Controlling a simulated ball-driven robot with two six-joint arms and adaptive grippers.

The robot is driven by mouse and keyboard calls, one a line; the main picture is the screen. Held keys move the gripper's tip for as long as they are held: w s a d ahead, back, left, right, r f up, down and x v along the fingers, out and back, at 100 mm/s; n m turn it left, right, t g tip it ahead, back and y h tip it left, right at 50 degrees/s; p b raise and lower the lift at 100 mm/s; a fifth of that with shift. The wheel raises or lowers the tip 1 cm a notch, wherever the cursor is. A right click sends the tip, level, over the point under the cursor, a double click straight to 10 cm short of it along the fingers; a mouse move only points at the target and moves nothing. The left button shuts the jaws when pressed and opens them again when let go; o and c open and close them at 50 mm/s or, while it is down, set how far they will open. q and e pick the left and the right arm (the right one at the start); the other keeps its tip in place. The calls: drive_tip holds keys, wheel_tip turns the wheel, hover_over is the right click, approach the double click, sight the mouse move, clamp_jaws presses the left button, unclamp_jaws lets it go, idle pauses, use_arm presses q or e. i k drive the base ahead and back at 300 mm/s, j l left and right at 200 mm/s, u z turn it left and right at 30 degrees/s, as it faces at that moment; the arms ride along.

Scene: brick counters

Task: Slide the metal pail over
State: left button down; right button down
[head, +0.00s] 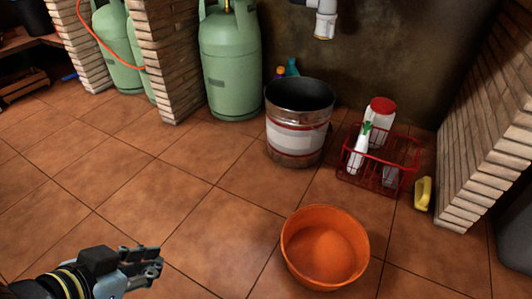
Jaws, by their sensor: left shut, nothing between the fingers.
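The metal pail (297,138) stands upright on the tiled floor at the back middle, under the drain pipe. It has a dark open top, a worn silver body and a pale band with red edges. My left gripper (158,262) is at the lower left of the head view, shut and empty. It is well apart from the pail, nearer to me and to its left. My right gripper is not in view.
An orange basin (325,247) sits on the floor in front of the pail. A red wire crate (400,158) with bottles stands to the right, beside a yellow item (423,194). A green gas cylinder (230,65) stands behind left. Floor to the left is clear.

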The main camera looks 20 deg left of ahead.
sight(297, 123)
drive_tip(key=j+z, duration=0.3)
drive_tip(key=j, duration=0.5)
drive_tip(key=j+z, duration=0.25)
drive_tip(key=j, duration=0.55)
drive_tip(key=j+z, duration=0.3)
drive_tip(key=j, duration=0.5)
drive_tip(key=i+j+z, duration=0.15)
drive_tip(key=j, duration=0.35)
drive_tip(key=i+j+z, duration=0.15)
drive_tip(key=j, duration=0.35)
drive_tip(key=i+j+z, duration=0.1)
drive_tip(key=j, duration=0.4)
drive_tip(key=i+j+z, duration=0.15)
drive_tip(key=j, duration=0.4)
drive_tip(key=j+z, duration=0.15)
drive_tip(key=j, duration=0.4)
drive_tip(key=i, duration=0.05)
